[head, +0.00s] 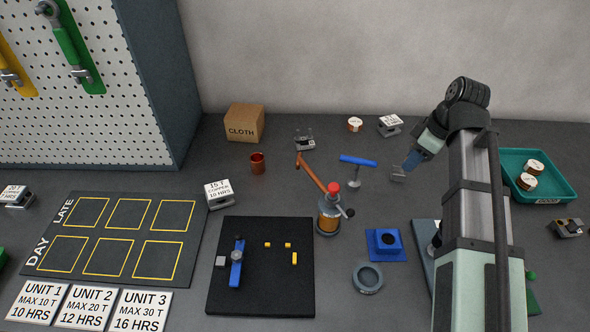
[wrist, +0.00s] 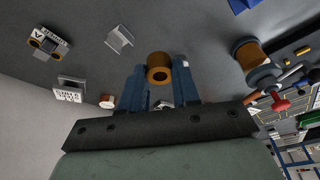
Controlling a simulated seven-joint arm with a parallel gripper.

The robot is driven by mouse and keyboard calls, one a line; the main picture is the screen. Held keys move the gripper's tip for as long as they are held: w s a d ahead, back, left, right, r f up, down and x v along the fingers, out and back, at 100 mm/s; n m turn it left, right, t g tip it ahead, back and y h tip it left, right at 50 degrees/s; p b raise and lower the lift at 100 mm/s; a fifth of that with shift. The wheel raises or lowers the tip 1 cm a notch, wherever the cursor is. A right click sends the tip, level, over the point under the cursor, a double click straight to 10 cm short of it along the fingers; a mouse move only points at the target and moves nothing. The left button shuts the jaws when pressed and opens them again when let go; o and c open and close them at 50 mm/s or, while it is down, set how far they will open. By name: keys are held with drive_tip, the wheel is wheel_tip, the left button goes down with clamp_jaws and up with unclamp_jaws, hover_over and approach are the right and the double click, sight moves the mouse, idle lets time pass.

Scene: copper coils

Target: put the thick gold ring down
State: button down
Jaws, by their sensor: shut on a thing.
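In the wrist view the thick gold ring (wrist: 159,60) sits between the blue fingertips of my gripper (wrist: 160,78), its hole facing the camera. The fingers are shut on it. In the head view my gripper (head: 411,162) is at the right of centre, low over the grey bench, to the right of the blue T-handled tool (head: 357,163). The ring cannot be made out in the head view. Whether it touches the bench cannot be told.
A grey bracket (wrist: 120,40) lies near the ring. A winding post with a copper coil (head: 329,215) and long handle stands left of my gripper. A teal tray (head: 515,193) with white-topped coils is at right. A labelled clip (head: 390,125) and small coil (head: 354,125) stand behind.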

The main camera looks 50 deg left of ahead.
drive_tip(key=r, duration=0.1)
drive_tip(key=a+r, duration=0.1)
drive_tip(key=r, duration=0.1)
drive_tip(key=shift+r+n, duration=0.1)
drive_tip(key=shift+n, duration=0.2)
drive_tip(key=s+a+n+g+h, duration=0.1)
drive_tip(key=s+a+n, duration=0.3)
drive_tip(key=a, duration=0.5)
drive_tip(key=s+a+n+g+h, duration=0.1)
drive_tip(key=s+a+n, duration=0.1)
drive_tip(key=a+n, duration=0.5)
drive_tip(key=n+h, duration=0.2)
drive_tip(key=n, duration=0.5)
hover_over(286, 172)
drive_tip(key=w+x, duration=0.1)
drive_tip(key=x, duration=0.3)
drive_tip(key=shift+w+a+f, duration=0.1)
drive_tip(key=shift+w+f, duration=0.05)
drive_tip(key=shift+f, duration=1.75)
drive_tip(key=shift+w+a+f, duration=0.1)
drive_tip(key=shift+w+f, duration=0.05)
drive_tip(key=shift+f, duration=1.75)
drive_tip(key=shift+w+a+f, duration=0.1)
drive_tip(key=shift+w+f, duration=0.05)
drive_tip(key=shift+f, duration=1.75)
drive_tip(key=shift+f, duration=0.1)
drive_tip(key=c, duration=0.8)
unclamp_jaws()
